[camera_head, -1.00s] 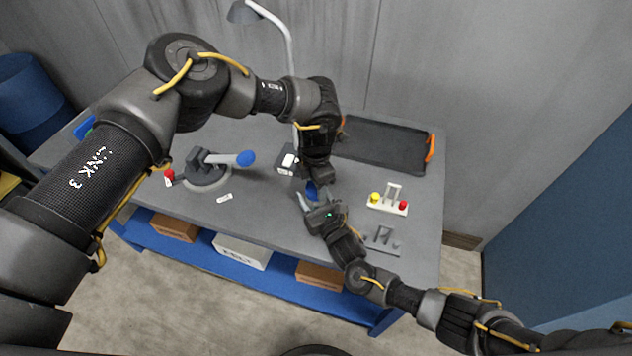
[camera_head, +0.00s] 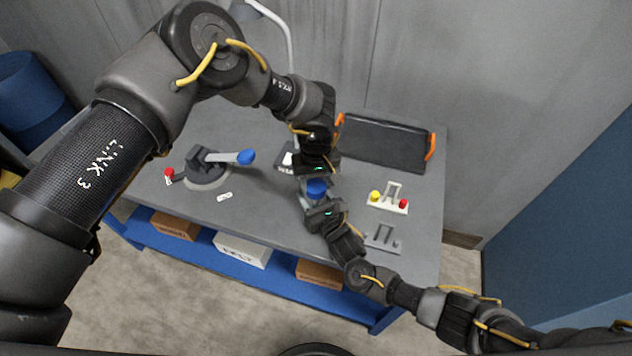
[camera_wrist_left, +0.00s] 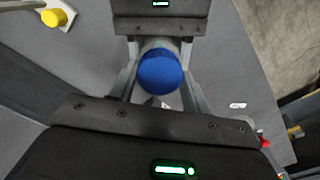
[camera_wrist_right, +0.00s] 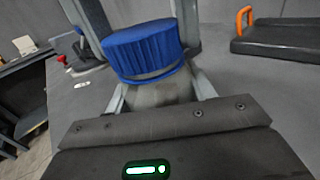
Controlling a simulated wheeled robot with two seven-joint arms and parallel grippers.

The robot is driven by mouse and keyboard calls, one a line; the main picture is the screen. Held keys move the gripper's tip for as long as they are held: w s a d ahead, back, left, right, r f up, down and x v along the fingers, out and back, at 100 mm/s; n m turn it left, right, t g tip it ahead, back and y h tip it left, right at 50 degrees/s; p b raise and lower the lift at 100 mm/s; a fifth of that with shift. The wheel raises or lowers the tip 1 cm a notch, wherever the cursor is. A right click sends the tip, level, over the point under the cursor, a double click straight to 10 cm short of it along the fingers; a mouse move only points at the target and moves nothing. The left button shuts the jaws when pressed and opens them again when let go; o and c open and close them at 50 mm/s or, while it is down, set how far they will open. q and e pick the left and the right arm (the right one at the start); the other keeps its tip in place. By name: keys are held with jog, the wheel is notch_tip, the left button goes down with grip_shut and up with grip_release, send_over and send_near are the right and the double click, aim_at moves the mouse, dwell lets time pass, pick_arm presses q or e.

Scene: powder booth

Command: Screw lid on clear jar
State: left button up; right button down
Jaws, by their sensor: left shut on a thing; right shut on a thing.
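The clear jar (camera_wrist_right: 160,93) looks greyish and see-through, with the ribbed blue lid (camera_wrist_right: 143,50) on its top. The lid also shows in the head view (camera_head: 316,188) and the left wrist view (camera_wrist_left: 160,74). My left gripper (camera_head: 316,180) comes from the back, its fingers shut on either side of the lid. My right gripper (camera_head: 319,202) comes from the front, shut on the jar below the lid. The two grippers face each other closely. The lid looks slightly tilted in the right wrist view; I cannot tell how tightly it sits.
A dark tray with orange handles (camera_head: 385,143) lies at the back right. A blue-handled lever device (camera_head: 208,168) and a lamp (camera_head: 285,35) stand left and behind. The front-left tabletop is mostly clear.

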jog(key=shift+f, duration=0.1)
pick_arm(q)
jog(key=o, duration=0.9)
jog(key=shift+r, duration=0.15)
jog(key=shift+r, duration=2.15)
jog(key=shift+c, duration=0.2)
